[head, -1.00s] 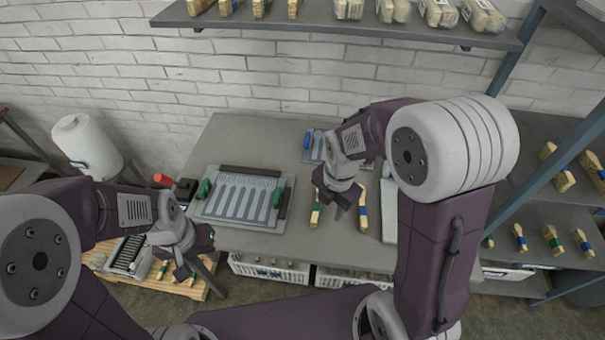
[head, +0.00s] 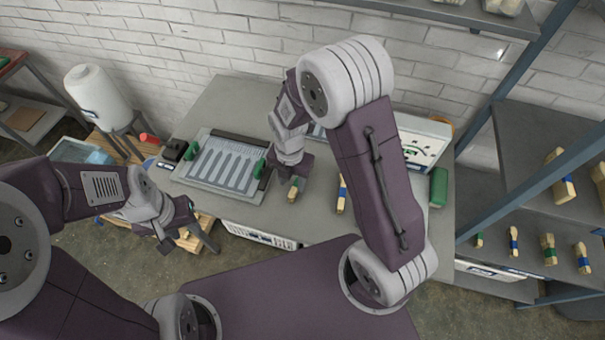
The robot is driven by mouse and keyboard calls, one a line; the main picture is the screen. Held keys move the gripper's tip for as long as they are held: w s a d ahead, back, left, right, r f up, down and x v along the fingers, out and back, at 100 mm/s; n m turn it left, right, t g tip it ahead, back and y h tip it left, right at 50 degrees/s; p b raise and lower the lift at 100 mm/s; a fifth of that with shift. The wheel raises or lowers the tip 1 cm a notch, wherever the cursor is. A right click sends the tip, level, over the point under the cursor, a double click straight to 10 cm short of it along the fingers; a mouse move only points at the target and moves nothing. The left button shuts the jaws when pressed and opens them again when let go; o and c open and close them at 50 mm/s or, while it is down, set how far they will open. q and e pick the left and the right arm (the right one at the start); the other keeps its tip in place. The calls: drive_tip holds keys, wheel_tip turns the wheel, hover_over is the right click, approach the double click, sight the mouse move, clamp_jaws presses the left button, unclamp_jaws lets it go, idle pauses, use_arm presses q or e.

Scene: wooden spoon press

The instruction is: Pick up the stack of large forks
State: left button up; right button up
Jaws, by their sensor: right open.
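A wooden bundle with a green band (head: 294,187) lies on the grey table near its front edge. A second bundle with a blue band (head: 342,194) lies to its right. I cannot tell from this view which bundle is the large forks. My right gripper (head: 291,178) is open, pointing down right over the green-banded bundle and hiding its far end; I cannot tell whether the fingers touch it.
A press plate with spoon-shaped cavities (head: 223,164) lies left of the right gripper, with green handles. A white box (head: 424,142) and a green block (head: 438,187) stand at the table's right. Shelving with banded bundles (head: 551,249) is at right. A white crate (head: 258,236) sits below.

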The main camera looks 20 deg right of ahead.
sight(294, 191)
drive_tip(key=f, duration=0.4)
drive_tip(key=shift+s+d+f, duration=0.1)
drive_tip(key=shift+s+d, duration=0.05)
drive_tip(key=shift+d, duration=0.1)
drive_tip(key=shift+f, duration=0.5)
drive_tip(key=shift+r, duration=0.1)
clamp_jaws()
drive_tip(key=shift+r, duration=0.1)
drive_tip(key=shift+r, duration=0.3)
drive_tip(key=r, duration=0.4)
drive_tip(key=shift+s, duration=0.35)
drive_tip(key=s+r, duration=0.6)
drive_tip(key=s, duration=0.5)
